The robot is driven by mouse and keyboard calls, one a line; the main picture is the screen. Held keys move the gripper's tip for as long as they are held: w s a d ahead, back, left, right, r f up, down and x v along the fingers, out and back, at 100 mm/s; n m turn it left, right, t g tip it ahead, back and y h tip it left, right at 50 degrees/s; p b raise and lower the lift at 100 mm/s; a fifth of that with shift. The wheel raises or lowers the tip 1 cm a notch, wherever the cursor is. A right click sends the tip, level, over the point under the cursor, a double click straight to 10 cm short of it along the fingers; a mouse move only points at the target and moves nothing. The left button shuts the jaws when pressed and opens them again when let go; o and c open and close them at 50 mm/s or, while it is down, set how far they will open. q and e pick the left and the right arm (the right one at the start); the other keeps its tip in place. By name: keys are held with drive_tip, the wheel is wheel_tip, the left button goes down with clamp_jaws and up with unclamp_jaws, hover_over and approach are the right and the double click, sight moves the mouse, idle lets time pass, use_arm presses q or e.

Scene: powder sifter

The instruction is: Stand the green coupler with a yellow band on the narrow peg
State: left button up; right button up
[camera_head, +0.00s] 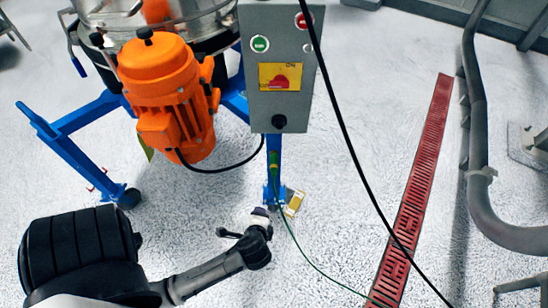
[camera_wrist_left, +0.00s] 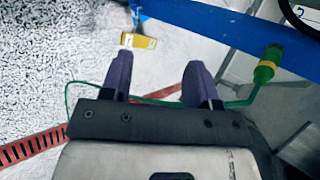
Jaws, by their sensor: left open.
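The green coupler with a yellow band (camera_wrist_left: 266,66) shows at the right of the left wrist view, by the blue frame bar, with a thin green line running from its lower end. In the head view it is a small green piece (camera_head: 274,160) on the blue leg below the control box. My left gripper (camera_wrist_left: 157,66) has its two purple fingers spread with nothing between them; the coupler is outside them, to the right. In the head view the gripper (camera_head: 260,212) is low, just below the foot of the blue leg. I cannot make out the narrow peg. My right gripper is not in view.
A small yellow piece (camera_head: 294,203) is on the floor beside the blue leg. A grey control box (camera_head: 281,105) and orange motor (camera_head: 167,88) stand above. A black cable (camera_head: 345,130) hangs across. A red floor grate (camera_head: 415,190) and grey pipe (camera_head: 480,150) are at right.

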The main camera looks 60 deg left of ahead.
sight(274, 176)
use_arm(q)
drive_tip(key=w+a+r+m+t+y+p, duration=0.1)
drive_tip(key=w+r+m+y+p, duration=0.1)
drive_tip(key=m, duration=0.3)
drive_tip(key=w+a+r+m+t+y+p, duration=0.1)
drive_tip(key=w+r+m+y, duration=0.1)
drive_tip(key=m, duration=0.3)
drive_tip(key=w+a+r+m+t+y+p, duration=0.2)
drive_tip(key=w+r+m+y, duration=0.1)
drive_tip(key=w+m, duration=0.1)
drive_tip(key=shift+w+r+m+p, duration=0.3)
drive_tip(key=shift+r+m+p, duration=0.1)
drive_tip(key=shift+m, duration=0.3)
drive_tip(key=shift+a, duration=0.2)
